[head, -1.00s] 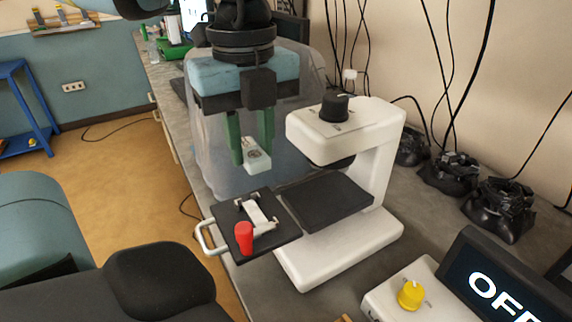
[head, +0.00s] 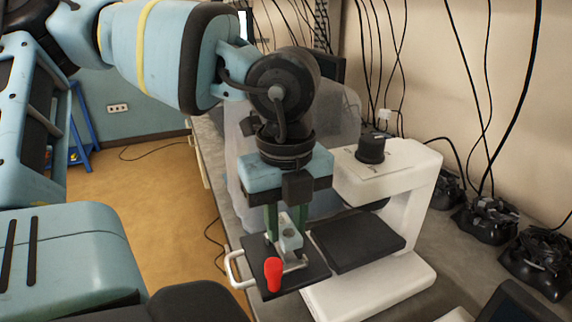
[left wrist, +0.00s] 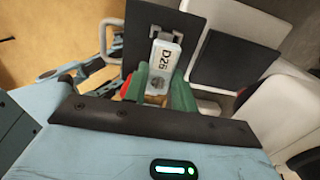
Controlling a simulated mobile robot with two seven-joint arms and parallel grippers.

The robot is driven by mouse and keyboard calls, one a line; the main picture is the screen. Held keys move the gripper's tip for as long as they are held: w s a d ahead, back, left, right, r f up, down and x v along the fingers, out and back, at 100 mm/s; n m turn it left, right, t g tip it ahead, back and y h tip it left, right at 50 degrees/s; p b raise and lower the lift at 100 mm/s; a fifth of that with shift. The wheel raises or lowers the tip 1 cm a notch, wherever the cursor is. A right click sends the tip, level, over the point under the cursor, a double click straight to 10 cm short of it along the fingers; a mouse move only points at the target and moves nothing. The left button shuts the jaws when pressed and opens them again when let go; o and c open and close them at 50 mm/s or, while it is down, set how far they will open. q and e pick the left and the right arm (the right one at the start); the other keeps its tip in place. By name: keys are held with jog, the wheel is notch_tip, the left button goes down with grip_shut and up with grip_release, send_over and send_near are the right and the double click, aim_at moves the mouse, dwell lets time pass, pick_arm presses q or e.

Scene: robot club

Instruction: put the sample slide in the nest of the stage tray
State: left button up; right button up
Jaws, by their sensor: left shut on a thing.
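The sample slide (head: 290,238) is a small pale plate. In the left wrist view it (left wrist: 165,60) shows a dark label, "D26" as far as I can read it. My left gripper (head: 286,230) has green fingers shut on the slide, pointing down over the stage tray. The black stage tray (head: 312,270) has a white handle at its left and a red knob (head: 273,274) at its front. The pale nest (head: 298,264) is partly hidden by the slide and fingers. Whether the slide touches the nest, I cannot tell. My right gripper is not in view.
A white microscope-like stand (head: 418,200) with a black stage plate (head: 355,241) and a black top knob (head: 370,148) stands right of the tray. Dark cable-topped objects (head: 488,218) line the wall. A translucent cover (head: 330,115) stands behind.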

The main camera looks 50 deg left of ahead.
aim_at(286, 228)
pick_arm(q)
jog(key=shift+f, duration=1.35)
jog(key=shift+f, duration=0.15)
jog(key=o, duration=1)
notch_tip(286, 228, up, 12)
jog(key=shift+r, duration=0.2)
